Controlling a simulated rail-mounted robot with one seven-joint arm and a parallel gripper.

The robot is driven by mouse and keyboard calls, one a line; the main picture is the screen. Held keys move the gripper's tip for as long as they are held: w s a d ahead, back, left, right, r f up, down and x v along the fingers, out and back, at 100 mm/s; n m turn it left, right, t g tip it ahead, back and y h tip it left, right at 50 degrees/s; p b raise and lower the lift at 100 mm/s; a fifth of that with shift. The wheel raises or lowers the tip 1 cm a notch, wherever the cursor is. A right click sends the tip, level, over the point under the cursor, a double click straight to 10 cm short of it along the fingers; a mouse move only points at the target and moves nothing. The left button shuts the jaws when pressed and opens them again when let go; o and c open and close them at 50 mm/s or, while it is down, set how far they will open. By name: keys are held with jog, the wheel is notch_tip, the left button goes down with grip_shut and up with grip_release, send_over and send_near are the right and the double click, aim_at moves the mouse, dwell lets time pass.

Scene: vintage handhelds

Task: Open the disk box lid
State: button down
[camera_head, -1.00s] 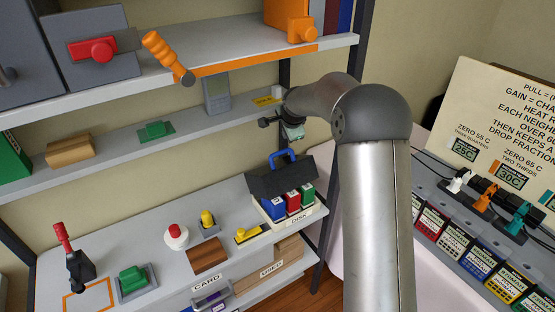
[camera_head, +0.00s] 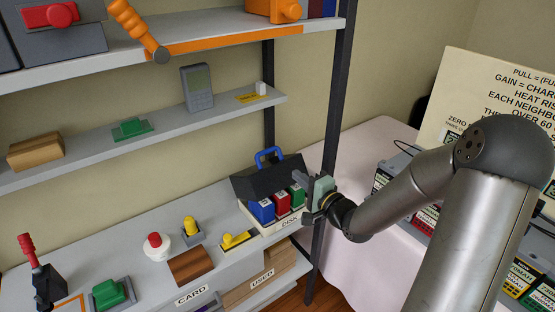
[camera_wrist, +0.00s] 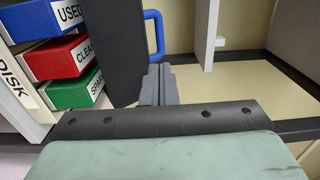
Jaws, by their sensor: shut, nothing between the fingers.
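The disk box (camera_head: 291,222) sits on the lower shelf, with DISK on its front. Its dark lid (camera_head: 262,180) stands tilted up at the back, with the blue handle (camera_head: 268,153) at the top. Blue (camera_head: 262,209), red (camera_head: 284,204) and green (camera_head: 299,195) disks show below it. My gripper (camera_head: 303,177) is shut and empty at the box's right end, close to the lid's right edge. In the wrist view the closed fingers (camera_wrist: 158,85) point along the lid (camera_wrist: 112,45), beside the handle (camera_wrist: 157,33); I cannot tell whether they touch the lid.
A dark shelf post (camera_head: 334,140) stands close behind and right of my gripper. The middle shelf above holds a grey handheld (camera_head: 197,88). Yellow (camera_head: 238,240) and red-topped (camera_head: 155,243) items stand left of the box. A pink-white table (camera_head: 360,200) lies to the right.

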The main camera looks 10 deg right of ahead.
aim_at(269, 152)
jog(key=p+x, duration=0.1)
jog(key=x, duration=1.1)
jog(key=shift+w+f, duration=0.1)
jog(key=shift+w, duration=0.05)
jog(key=shift+p, duration=0.3)
